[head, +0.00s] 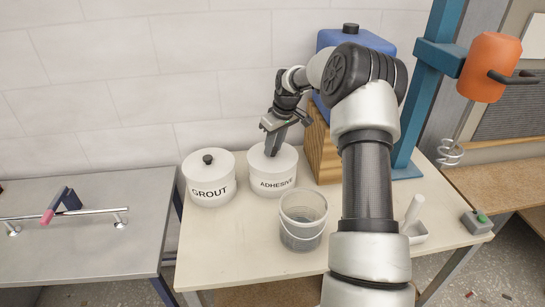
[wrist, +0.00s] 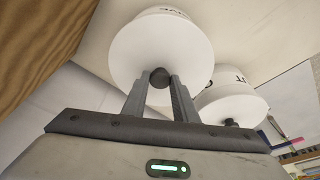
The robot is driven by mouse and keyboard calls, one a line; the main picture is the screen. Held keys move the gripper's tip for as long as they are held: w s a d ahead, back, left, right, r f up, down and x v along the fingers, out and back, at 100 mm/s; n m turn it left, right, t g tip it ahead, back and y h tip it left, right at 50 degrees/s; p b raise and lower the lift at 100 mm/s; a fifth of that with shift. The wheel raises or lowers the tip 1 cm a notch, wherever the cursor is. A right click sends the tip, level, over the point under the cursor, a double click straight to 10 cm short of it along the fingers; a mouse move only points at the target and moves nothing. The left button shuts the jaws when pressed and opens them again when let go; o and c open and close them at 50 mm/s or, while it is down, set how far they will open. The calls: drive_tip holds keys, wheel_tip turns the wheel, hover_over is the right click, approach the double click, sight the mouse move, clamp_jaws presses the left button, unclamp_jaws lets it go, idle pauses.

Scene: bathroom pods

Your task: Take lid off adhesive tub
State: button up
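The white adhesive tub (head: 273,184) stands on the pale table against the tiled wall, with its lid on. Its lid fills the upper middle of the wrist view (wrist: 150,45), with a small dark knob (wrist: 159,77) at the centre. My gripper (head: 271,152) reaches down over the lid from above. In the wrist view the two fingertips (wrist: 159,82) stand on either side of the knob and look closed on it. In the head view the fingers hide the knob. The lid looks seated on the tub, with no visible gap.
The white grout tub (head: 209,192) with a black knob stands close at the left. A clear bucket (head: 303,232) stands in front. A wooden crate (head: 322,146) and a blue container (head: 325,42) are close at the right. The table's front left is bare.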

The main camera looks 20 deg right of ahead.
drive_tip(key=shift+c, duration=0.8)
